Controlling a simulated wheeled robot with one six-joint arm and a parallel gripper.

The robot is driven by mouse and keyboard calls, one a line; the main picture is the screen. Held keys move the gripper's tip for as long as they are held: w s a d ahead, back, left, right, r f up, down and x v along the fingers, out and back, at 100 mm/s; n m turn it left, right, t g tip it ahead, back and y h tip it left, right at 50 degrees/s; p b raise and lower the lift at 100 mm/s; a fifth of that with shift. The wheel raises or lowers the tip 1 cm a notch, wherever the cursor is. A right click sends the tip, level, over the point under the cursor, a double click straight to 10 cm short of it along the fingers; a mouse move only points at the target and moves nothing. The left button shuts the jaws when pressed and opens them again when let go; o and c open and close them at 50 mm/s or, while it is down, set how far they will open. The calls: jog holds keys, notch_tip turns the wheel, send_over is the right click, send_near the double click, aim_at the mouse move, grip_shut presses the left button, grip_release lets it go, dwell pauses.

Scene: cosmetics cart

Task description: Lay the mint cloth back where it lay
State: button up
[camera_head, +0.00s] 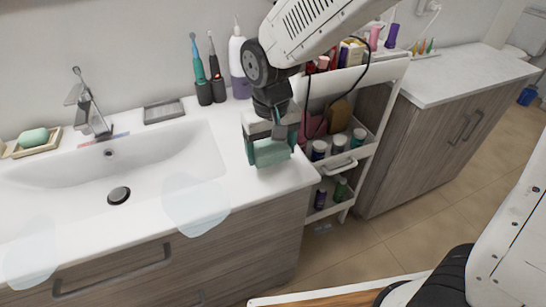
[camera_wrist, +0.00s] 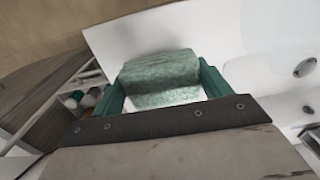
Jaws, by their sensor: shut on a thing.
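The mint cloth (camera_head: 271,155) is a folded, soft green piece held between the fingers of my gripper (camera_head: 268,144). It is at the right end of the white washbasin counter, near the corner by the cart. In the wrist view the cloth (camera_wrist: 160,72) spans the gap between the two teal fingers of my gripper (camera_wrist: 163,88), with the white counter behind it. I cannot tell whether its lower edge touches the counter. Part of the cloth is hidden by the fingers.
The basin (camera_head: 110,165) lies left. A green soap (camera_head: 33,137), grey dish (camera_head: 164,111), two toothbrushes and a white bottle (camera_head: 238,65) stand along the back. Two pale patches (camera_head: 195,203) lie over the counter's front edge. The loaded cart (camera_head: 345,158) stands right.

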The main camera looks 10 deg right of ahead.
aim_at(272, 159)
jog(key=shift+w+d, duration=0.1)
jog(key=shift+w, duration=0.15)
jog(key=shift+f, duration=1.75)
jog(key=shift+f, duration=0.15)
jog(key=o, duration=0.9)
notch_tip(272, 159, up, 12)
jog(key=shift+d+r, duration=0.1)
jog(key=shift+r, duration=0.1)
